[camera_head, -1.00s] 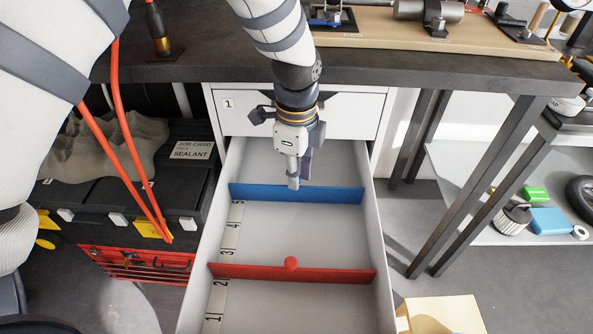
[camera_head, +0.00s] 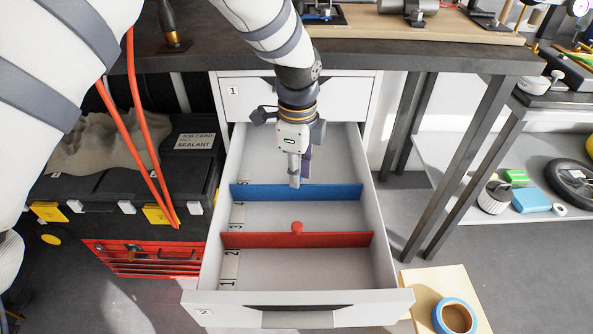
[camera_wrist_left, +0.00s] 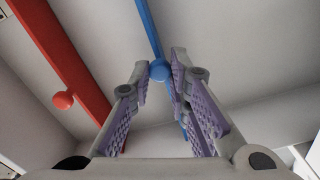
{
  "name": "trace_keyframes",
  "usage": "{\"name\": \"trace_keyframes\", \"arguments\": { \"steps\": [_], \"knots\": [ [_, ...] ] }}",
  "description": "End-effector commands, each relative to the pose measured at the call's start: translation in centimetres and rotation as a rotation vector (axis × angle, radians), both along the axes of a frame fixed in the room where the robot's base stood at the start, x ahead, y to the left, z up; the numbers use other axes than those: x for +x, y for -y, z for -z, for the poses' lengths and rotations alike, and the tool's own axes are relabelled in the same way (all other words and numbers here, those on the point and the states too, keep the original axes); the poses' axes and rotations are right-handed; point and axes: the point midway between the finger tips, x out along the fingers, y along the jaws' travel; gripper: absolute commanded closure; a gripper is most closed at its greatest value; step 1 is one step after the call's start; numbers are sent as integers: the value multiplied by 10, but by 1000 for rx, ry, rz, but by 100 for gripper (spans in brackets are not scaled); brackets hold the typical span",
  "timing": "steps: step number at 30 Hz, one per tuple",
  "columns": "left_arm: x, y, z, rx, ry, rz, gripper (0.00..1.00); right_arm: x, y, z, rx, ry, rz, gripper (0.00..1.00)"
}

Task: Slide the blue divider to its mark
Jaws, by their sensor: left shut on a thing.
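The blue divider (camera_head: 335,193) stands upright across the open drawer (camera_head: 383,245). My left gripper (camera_head: 297,181) reaches down to it from above, left of its middle in the head view. In the left wrist view my left gripper (camera_wrist_left: 160,80) has its two fingertips closed on the divider's round blue knob (camera_wrist_left: 158,70). The number strip (camera_head: 230,265) runs along the drawer's left side; the blue divider crosses it between 4 and 5, as far as the small print shows. My right gripper is out of view.
A red divider (camera_head: 335,240) with a red knob (camera_head: 297,227) stands between 2 and 3, in front of the blue one. The drawer floor between them is bare. The workbench edge (camera_head: 420,65) overhangs the drawer's back.

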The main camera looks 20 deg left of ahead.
Motion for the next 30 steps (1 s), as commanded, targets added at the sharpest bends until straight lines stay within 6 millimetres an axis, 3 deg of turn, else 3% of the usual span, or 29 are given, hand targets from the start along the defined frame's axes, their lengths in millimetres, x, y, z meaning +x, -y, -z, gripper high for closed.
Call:
{"name": "trace_keyframes", "arguments": {
  "steps": [1, 2, 4, 14, 17, 24, 30],
  "knots": [
    [0, 0, 1, -1, 0, -1, 100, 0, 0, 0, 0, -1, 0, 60],
    [0, 0, 1, -1, 0, -1, 79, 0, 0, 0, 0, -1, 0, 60],
    [0, 0, 1, -1, -1, -1, 63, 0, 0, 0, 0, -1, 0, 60],
    [0, 0, -3, -1, 1, -1, 62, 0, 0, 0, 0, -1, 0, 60],
    [1, 0, -20, -1, 4, -1, 62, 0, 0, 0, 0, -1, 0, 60],
    [1, 0, -86, -2, 5, -1, 62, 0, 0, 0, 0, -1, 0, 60],
    [1, 0, -116, -1, 1, -1, 62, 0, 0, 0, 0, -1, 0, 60]
  ]
}}
